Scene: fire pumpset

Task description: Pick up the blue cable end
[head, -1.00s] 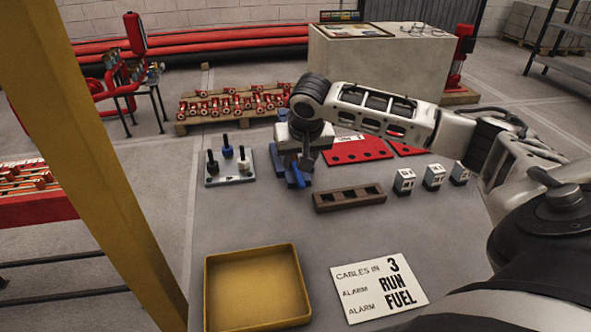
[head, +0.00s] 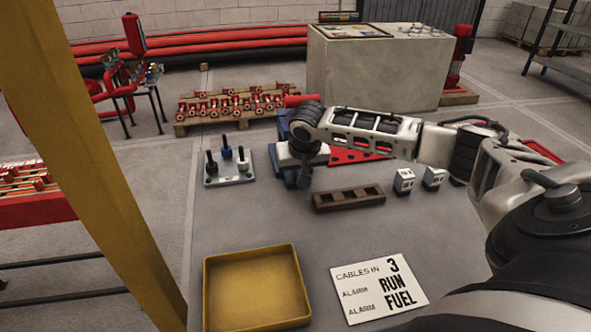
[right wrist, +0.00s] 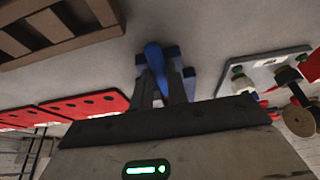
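The blue cable end (right wrist: 155,58) shows in the right wrist view as a rounded blue rod. It lies between the two fingers of my right gripper (right wrist: 163,85); whether they touch it is unclear. In the head view my right gripper (head: 303,178) points down over the table, just right of the peg plate, and hides the blue cable end. Blue block-like parts (right wrist: 190,82) sit close to the fingers in the wrist view. My left gripper is not in view.
A grey plate (head: 229,180) with upright pegs stands left of my gripper. A brown slotted block (head: 348,199), small white blocks (head: 404,181) and a red plate (head: 352,156) are to the right. A yellow tray (head: 257,320) and a label card (head: 380,287) lie nearer. A yellow post (head: 90,150) rises at left.

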